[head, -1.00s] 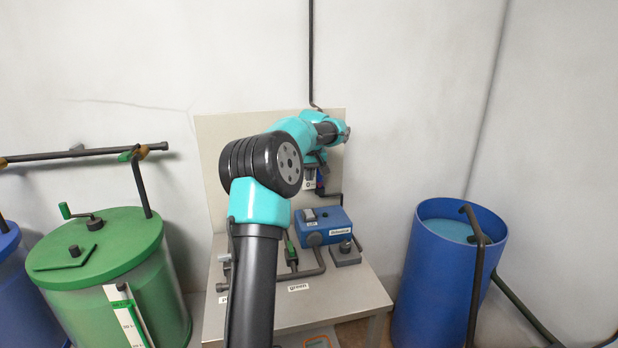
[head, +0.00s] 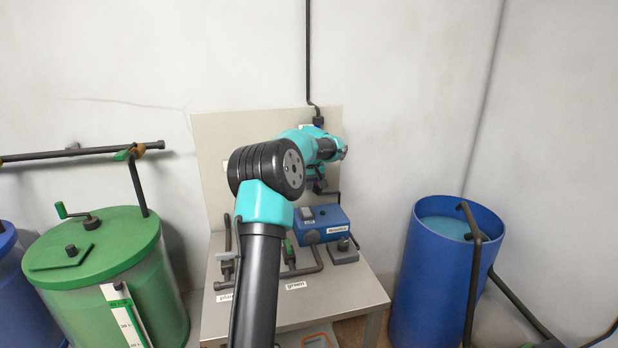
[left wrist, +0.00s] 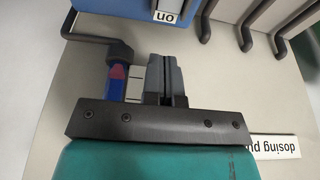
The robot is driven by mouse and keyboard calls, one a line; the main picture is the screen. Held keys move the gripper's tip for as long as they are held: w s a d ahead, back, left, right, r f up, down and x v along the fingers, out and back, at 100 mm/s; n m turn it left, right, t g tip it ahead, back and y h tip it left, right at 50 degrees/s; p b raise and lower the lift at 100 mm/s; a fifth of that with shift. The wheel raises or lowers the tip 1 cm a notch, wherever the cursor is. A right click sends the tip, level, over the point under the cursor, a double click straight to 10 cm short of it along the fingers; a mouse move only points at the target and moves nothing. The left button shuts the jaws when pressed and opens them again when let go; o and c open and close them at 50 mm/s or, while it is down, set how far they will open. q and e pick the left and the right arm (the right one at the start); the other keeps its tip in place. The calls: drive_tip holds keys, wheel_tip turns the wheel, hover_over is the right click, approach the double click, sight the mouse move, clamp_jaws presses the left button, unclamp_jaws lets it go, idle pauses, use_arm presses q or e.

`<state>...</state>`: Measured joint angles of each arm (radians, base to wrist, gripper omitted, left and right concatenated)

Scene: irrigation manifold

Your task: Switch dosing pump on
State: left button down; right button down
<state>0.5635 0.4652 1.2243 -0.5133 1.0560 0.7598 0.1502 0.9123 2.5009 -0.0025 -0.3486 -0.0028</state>
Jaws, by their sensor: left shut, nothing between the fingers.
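The dosing pump is a blue box (head: 326,232) on the table, below my left gripper in the head view. A small grey switch (head: 307,213) is on its upper left, with a small white label under it. In the left wrist view part of a blue box (left wrist: 135,8) shows at the top edge, with an upside-down "on" label (left wrist: 167,15). My left gripper (head: 318,185) is above the box, in front of the upright panel. Its fingers (left wrist: 167,78) are shut and empty, apart from the box in the wrist view. The right gripper is not in view.
A dark pipe (left wrist: 90,38) and a blue-and-red part (left wrist: 116,88) show close beside the fingers. An upside-down "dosing pu…" label (left wrist: 274,147) is on the pale panel (head: 212,150). A green tank (head: 100,240) stands left, an open blue barrel (head: 440,280) right.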

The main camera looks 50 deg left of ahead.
sight(307, 212)
use_arm(q)
drive_tip(key=x, duration=0.5)
drive_tip(key=d+x, duration=0.1)
drive_tip(key=x, duration=0.2)
drive_tip(key=shift+s+f, duration=0.15)
drive_tip(key=shift+s, duration=0.05)
